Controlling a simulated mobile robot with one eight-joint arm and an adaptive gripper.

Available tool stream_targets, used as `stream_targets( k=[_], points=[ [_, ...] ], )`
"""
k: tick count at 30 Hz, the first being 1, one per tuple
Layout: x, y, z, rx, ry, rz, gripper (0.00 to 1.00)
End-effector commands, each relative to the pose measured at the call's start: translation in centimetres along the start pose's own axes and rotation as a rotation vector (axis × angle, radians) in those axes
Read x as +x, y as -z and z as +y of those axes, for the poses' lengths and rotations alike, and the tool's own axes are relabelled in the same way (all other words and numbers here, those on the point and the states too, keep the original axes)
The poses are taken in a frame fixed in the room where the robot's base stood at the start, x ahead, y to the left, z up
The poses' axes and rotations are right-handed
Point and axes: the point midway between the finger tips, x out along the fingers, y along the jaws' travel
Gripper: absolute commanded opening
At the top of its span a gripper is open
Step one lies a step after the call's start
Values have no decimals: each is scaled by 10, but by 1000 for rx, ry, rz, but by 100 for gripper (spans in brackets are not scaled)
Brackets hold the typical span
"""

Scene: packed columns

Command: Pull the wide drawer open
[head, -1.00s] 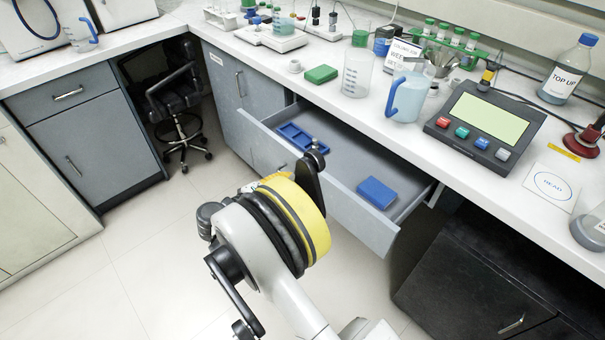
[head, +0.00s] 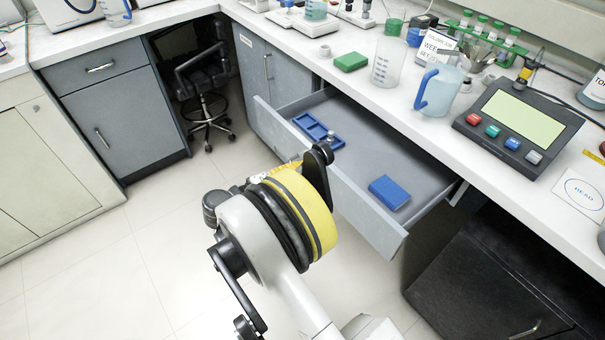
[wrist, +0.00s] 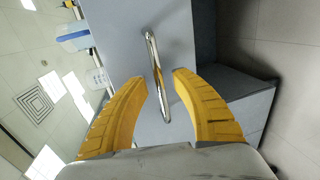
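The wide drawer (head: 361,205) under the bench is pulled out, its inside showing. It holds a blue compartment tray (head: 318,130) and a blue box (head: 389,192). In the wrist view the grey drawer front (wrist: 150,60) fills the middle, with its metal bar handle (wrist: 156,75). My gripper (wrist: 160,82) has its two yellow fingers spread apart, one on each side of the handle's near end. I cannot tell whether either finger touches the handle; gaps show on both sides. In the head view my arm hides the handle and most of the gripper.
The bench top above holds a blue-handled jug (head: 441,90), a beaker (head: 388,62), a green block (head: 351,62) and a keypad device (head: 513,122). A black cabinet (head: 480,275) stands right of the drawer. The floor (head: 130,250) at left is clear.

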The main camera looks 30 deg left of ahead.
Motion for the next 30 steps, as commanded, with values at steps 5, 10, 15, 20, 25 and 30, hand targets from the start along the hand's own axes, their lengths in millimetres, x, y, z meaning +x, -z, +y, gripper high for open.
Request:
stream_targets(
  k=[5, 10, 15, 20, 25, 30],
  points=[
    [0, 0, 0, 0, 0, 0, 31],
    [-15, 0, 0, -1, 0, 1, 31],
    [-52, 1, 0, -2, 0, 4, 31],
    [-87, 1, 0, -1, 0, 4, 31],
    [-111, 0, 0, 0, 0, 2, 31],
    [-120, 0, 0, 0, 0, 0, 31]
  ],
)
